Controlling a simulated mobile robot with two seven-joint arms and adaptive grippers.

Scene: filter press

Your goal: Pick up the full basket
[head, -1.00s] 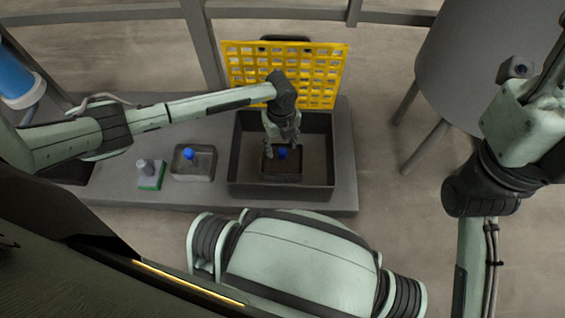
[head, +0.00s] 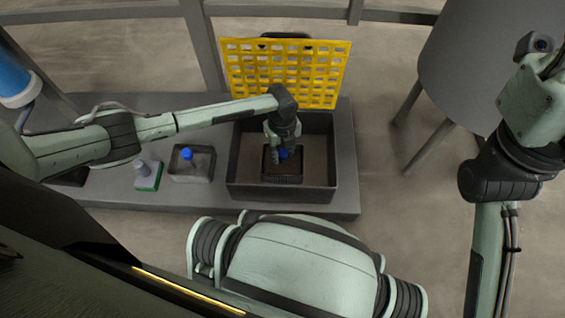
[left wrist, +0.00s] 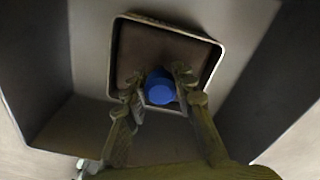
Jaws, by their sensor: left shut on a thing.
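The full basket (head: 269,177) is a small dark square container with brown contents and a blue knob. It sits inside the large grey open bin, toward its front middle. My left gripper (head: 284,155) reaches down into the bin and is shut on the blue knob. In the left wrist view the two fingers stand on either side of the blue knob (left wrist: 160,88), with the basket's brown contents (left wrist: 150,52) behind it. My right gripper is not in view; only parts of the right arm show at the right.
The grey bin (head: 232,183) has raised walls around the basket. A yellow grid panel (head: 335,75) stands upright behind it. A second blue-knobbed basket (head: 190,177) and a green-based grey brush-like item (head: 148,182) stand left on the bench (head: 200,204). A grey tank (head: 465,65) stands at right.

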